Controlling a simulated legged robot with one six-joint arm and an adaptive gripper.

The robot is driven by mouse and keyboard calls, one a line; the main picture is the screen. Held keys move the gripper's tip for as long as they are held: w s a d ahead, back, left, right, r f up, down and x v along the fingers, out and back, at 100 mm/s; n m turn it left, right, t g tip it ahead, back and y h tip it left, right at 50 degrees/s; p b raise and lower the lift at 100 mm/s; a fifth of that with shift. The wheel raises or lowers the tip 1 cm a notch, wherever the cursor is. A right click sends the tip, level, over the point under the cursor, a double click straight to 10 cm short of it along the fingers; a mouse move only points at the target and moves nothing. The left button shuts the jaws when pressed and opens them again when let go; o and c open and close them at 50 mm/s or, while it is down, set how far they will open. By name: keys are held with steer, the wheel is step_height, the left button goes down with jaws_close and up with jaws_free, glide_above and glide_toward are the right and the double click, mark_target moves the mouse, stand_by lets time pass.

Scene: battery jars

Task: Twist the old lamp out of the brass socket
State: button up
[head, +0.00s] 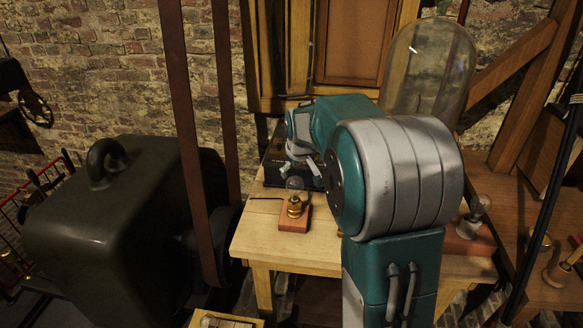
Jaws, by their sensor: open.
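The brass socket (295,206) stands on a small reddish block (291,222) on the pale wooden table. A clear glass lamp (294,184) sits upright in the socket. My gripper (303,168) is open, just above and behind the lamp. It looks close to the glass, but I cannot tell whether it touches. My arm hides the middle of the table, and part of the gripper is hard to make out.
Another lamp (481,204) stands on a reddish block at the table's right. A dark box (282,160) is at the back and a glass dome (432,65) behind my arm. A leather belt (185,130) and dark machine (110,220) are left. The table's front left (262,243) is clear.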

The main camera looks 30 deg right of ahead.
mark_target(298, 182)
steer(key=x, duration=0.9)
steer(key=shift+w+a+f, duration=0.2)
steer(key=shift+a+f, duration=0.1)
steer(key=shift+w+d+f, duration=0.1)
steer(key=shift+d+f, duration=0.25)
steer(key=shift+d, duration=0.15)
steer(key=shift+a, duration=0.2)
steer(key=shift+c, duration=1.3)
steer(key=shift+a, duration=0.2)
steer(key=c, duration=0.9)
steer(key=shift+d+n, duration=0.2)
steer(key=shift+n, duration=0.2)
steer(key=shift+c, duration=0.2)
steer(key=shift+n+y, duration=0.7)
steer(key=shift+n, duration=0.4)
steer(key=shift+f+n+y, duration=0.1)
steer(key=shift+n+y, duration=0.7)
steer(key=shift+n, duration=0.9)
steer(key=shift+s, duration=0.2)
